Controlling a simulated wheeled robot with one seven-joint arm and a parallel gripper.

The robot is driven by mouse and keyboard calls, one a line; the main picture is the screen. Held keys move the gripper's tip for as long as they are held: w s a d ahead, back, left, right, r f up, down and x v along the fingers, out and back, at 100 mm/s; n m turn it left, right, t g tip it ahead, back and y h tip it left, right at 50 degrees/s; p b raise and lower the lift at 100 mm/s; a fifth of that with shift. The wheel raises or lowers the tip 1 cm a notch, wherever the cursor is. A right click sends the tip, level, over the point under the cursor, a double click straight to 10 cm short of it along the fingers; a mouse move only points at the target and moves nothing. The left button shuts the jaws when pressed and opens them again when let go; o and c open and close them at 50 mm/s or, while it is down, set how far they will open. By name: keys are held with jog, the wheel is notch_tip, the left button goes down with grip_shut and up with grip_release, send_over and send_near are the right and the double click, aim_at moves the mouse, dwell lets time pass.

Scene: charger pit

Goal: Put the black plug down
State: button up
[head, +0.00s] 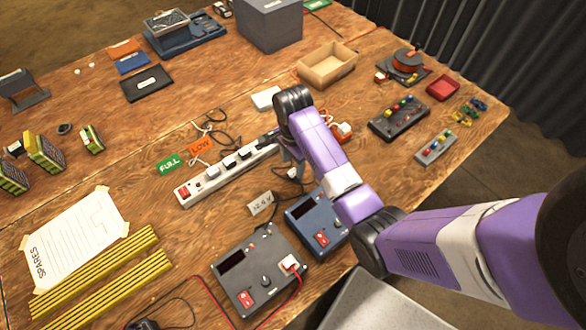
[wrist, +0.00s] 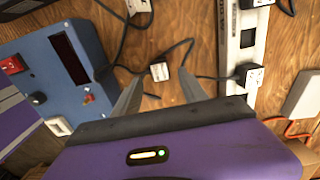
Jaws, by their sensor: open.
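My gripper (wrist: 160,92) is open, with its two grey fingers spread and nothing between the tips. In the head view my wrist hides most of it. A black plug with a pale label (wrist: 249,76) sits at the white power strip (wrist: 238,40), right of my fingers and apart from them. It shows in the head view (head: 268,138) near the strip's far end. How deep it sits I cannot tell. A black cable runs from it to a small white-faced piece (wrist: 159,72) on the wood just beyond my fingertips; whether that is a tag or another plug is unclear.
A blue charger (wrist: 60,75) stands left of my fingers, and a grey charger (head: 260,270) stands nearer the table's front. A "12.6 V" tag (head: 262,204) lies beside them. A white box (wrist: 301,95) and orange cable are right of the strip. Bare wood shows around the cable.

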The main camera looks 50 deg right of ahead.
aim_at(293, 172)
notch_tip(293, 172, up, 8)
jog(key=p, duration=0.1)
jog(key=shift+r, duration=0.15)
jog(key=shift+w, duration=0.1)
dwell(0.5)
